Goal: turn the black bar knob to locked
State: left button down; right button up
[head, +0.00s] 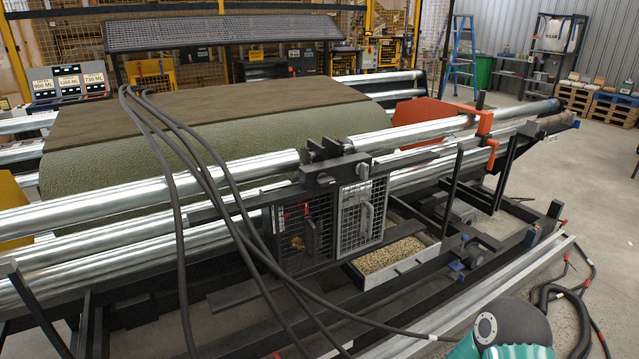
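A small mesh guard box stands at the middle of the machine, under the shiny rollers. A dark upright bar (311,236) on its left mesh panel (290,222) looks like the black bar knob, but it is too small to read its setting or any mark. The right mesh door (352,212) looks shut and carries a grey pull handle (366,218). A small red part (304,209) shows by the left panel. Neither gripper is in view. Only a teal and black part of my arm shows at the bottom right edge, well apart from the box.
Several black hoses (207,170) hang across the machine left of the box. A tray of pellets (392,255) sits low to its right. An orange clamp (484,121) stands at the right on the rollers. A metal rail (470,310) runs along the front.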

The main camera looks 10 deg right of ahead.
aim_at(322, 180)
jog(key=u, duration=0.05)
jog(key=i, duration=1)
jog(key=z, duration=0.05)
